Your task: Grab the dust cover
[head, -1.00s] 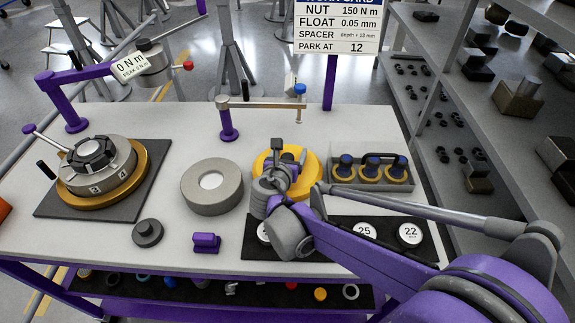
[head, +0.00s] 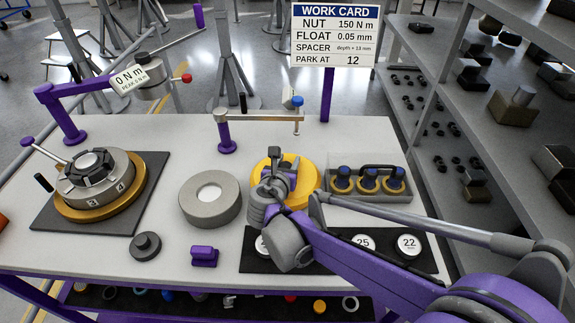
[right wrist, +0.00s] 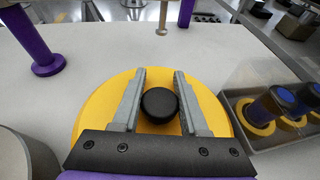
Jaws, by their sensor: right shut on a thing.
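The dust cover appears to be the yellow disc (head: 309,184) lying on the grey bench top, partly hidden behind my right gripper in the head view. In the right wrist view the yellow disc (right wrist: 96,122) fills the middle, with a round black knob (right wrist: 159,105) at its centre. My right gripper (right wrist: 159,95) is over the disc, its two fingers on either side of the knob, shut on it. It also shows in the head view (head: 281,170). The disc looks flat on the bench. My left gripper is not in view.
A clear tray with blue-topped pieces on yellow rings (head: 368,184) stands close right of the disc. A grey ring (head: 210,220) lies to its left. A purple post with a bracket arm (head: 226,135) stands behind. A black mat with numbered discs (head: 408,245) lies in front.

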